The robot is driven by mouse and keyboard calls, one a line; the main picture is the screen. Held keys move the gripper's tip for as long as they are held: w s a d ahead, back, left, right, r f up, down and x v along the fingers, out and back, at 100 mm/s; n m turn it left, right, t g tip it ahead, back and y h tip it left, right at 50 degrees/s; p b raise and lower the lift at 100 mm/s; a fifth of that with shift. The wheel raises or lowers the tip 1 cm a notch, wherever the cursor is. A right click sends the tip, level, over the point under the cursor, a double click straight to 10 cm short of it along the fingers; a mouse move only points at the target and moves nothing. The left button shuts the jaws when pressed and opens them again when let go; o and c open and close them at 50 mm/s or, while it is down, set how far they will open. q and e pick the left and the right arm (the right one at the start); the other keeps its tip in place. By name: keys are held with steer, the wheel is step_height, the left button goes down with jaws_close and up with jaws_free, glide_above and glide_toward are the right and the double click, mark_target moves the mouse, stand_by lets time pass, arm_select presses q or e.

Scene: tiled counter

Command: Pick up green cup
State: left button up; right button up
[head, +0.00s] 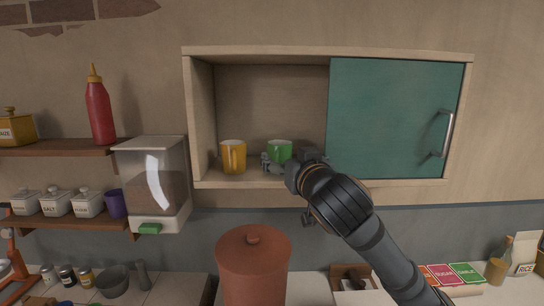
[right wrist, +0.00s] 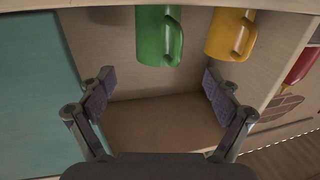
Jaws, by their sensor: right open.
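The green cup (head: 280,150) stands upright on the floor of the wall cabinet, in its open left half. My right gripper (head: 290,164) is in front of it and covers its lower part in the head view. In the right wrist view, where the scene is upside down, the green cup (right wrist: 157,36) shows with its handle to the right. There my right gripper (right wrist: 157,88) has its fingers wide apart, with nothing between them. The cup lies beyond the fingertips. My left gripper is not in view.
A yellow cup (head: 233,156) stands left of the green cup; it also shows in the right wrist view (right wrist: 230,36). The cabinet's teal door (head: 390,115) covers the right half. A clear dispenser (head: 158,180) is left of the cabinet, and a reddish-brown canister (head: 253,270) stands below.

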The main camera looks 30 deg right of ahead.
mark_target(283, 147)
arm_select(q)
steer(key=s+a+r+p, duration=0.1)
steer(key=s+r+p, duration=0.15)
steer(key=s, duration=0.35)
arm_select(e)
steer(key=w, duration=0.2)
steer(key=w+d+r, duration=0.1)
steer(key=shift+w+p, duration=0.1)
steer(key=shift+p, duration=0.2)
steer(key=shift+w+d+p, duration=0.25)
steer(key=shift+w+p, duration=0.1)
steer(key=shift+w, duration=0.15)
steer(key=shift+w+d+r+p, duration=0.25)
steer(key=shift+w+p, duration=0.3)
steer(key=shift+p, duration=0.3)
steer(key=x, duration=0.1)
steer(key=p+x, duration=0.1)
steer(key=shift+w+d+f, duration=0.2)
steer(key=shift+w+f, duration=0.05)
steer(key=shift+w, duration=0.1)
steer(key=shift+w+f, duration=0.1)
steer(key=c, duration=1.3)
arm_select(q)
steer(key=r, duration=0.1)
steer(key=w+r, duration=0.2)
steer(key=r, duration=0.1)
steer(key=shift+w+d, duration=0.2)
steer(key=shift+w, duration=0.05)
